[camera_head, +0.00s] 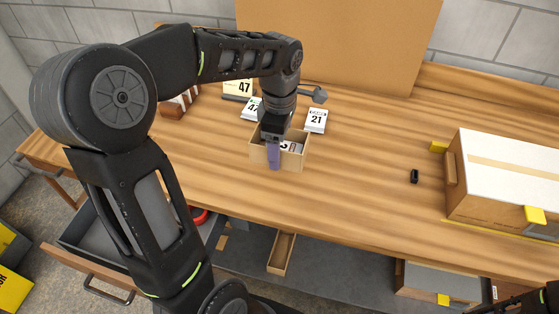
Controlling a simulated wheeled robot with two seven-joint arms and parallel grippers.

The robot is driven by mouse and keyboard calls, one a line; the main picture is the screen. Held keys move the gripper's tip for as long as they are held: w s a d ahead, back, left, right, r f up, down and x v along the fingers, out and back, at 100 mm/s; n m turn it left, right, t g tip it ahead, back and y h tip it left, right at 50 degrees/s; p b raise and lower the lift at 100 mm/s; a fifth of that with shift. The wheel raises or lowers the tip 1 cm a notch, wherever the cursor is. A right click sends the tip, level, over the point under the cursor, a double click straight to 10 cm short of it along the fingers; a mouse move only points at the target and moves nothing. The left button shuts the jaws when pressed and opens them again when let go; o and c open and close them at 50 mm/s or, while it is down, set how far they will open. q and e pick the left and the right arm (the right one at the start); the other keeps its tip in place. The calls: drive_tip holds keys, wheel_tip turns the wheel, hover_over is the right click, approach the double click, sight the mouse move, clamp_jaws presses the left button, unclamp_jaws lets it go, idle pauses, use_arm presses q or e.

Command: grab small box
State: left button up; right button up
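A small open tan box (293,161) stands on the wooden table, with white numbered pieces inside it. My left arm reaches over from the left, and my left gripper (274,155) points down at the box's near wall. A purple finger shows in front of that wall. The other finger is hidden, so I cannot tell whether the gripper is closed on the wall. My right gripper is not in view; only dark parts of my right arm show at the bottom right corner.
A large white-topped box (508,165) with yellow corners is at the right. A small black object (414,176) lies near it. The table between is clear. An open drawer (91,261) is at lower left.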

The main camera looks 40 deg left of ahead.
use_arm(q)
drive_tip(key=shift+r, duration=0.95)
